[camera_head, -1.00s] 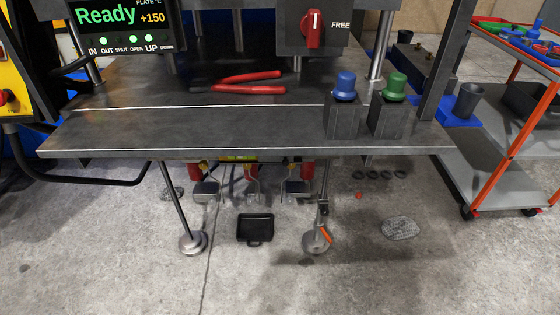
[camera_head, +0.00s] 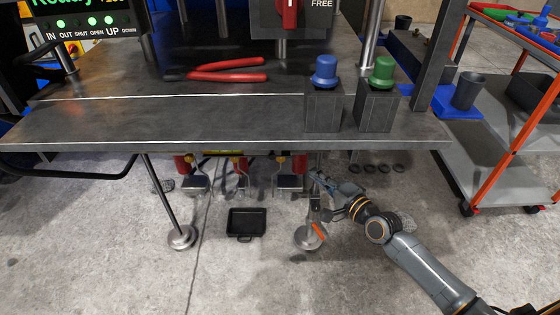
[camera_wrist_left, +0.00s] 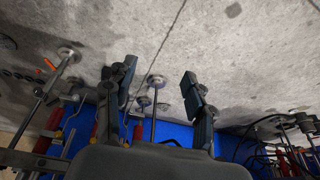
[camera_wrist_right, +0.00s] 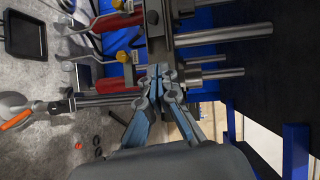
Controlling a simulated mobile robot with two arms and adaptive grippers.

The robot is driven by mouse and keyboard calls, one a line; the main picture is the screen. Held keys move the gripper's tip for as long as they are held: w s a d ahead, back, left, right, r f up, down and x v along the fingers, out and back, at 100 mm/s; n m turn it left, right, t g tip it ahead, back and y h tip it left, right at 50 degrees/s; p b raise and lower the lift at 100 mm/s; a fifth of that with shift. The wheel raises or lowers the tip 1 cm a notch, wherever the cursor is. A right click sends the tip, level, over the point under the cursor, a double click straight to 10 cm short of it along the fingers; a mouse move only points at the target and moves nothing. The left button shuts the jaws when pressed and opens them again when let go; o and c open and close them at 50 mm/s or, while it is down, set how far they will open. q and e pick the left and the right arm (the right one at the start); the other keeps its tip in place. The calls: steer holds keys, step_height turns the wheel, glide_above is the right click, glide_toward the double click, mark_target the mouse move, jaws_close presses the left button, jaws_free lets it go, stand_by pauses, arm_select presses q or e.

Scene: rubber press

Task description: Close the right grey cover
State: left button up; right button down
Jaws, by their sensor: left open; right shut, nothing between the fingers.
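Under the bench, a right grey box-like cover (camera_head: 290,181) and a similar left one (camera_head: 196,181) hang near red-and-yellow parts. I cannot tell for certain which is the task's cover or how far it is open. My right gripper (camera_head: 317,178) is just right of the right grey box, by the bench leg, with no clear contact. In the right wrist view its fingers (camera_wrist_right: 158,76) are together and empty, close to metal rods and red cylinders. My left gripper (camera_wrist_left: 155,82) is open and empty in the left wrist view, and out of the head view.
The bench edge (camera_head: 220,146) overhangs the right gripper. A leg with a round foot (camera_head: 309,238) stands beside it. A black tray (camera_head: 247,223) lies on the floor. Red-handled pliers (camera_head: 230,72), a blue button (camera_head: 325,70) and a green button (camera_head: 382,70) are on the bench. An orange-framed cart stands right.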

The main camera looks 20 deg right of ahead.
steer(key=b, duration=0.1)
glide_toward(274, 153)
steer(key=d, duration=0.2)
steer(key=w+a, duration=0.3)
steer(key=shift+w+a+r, duration=0.1)
steer(key=shift+w+a, duration=0.25)
steer(key=shift+w, duration=0.05)
arm_select(q)
steer(key=w, duration=0.1)
steer(key=t, duration=0.1)
steer(key=w, duration=0.1)
steer(key=shift+w+d+f, duration=0.3)
steer(key=shift+d+f, duration=0.05)
steer(key=shift+f, duration=0.05)
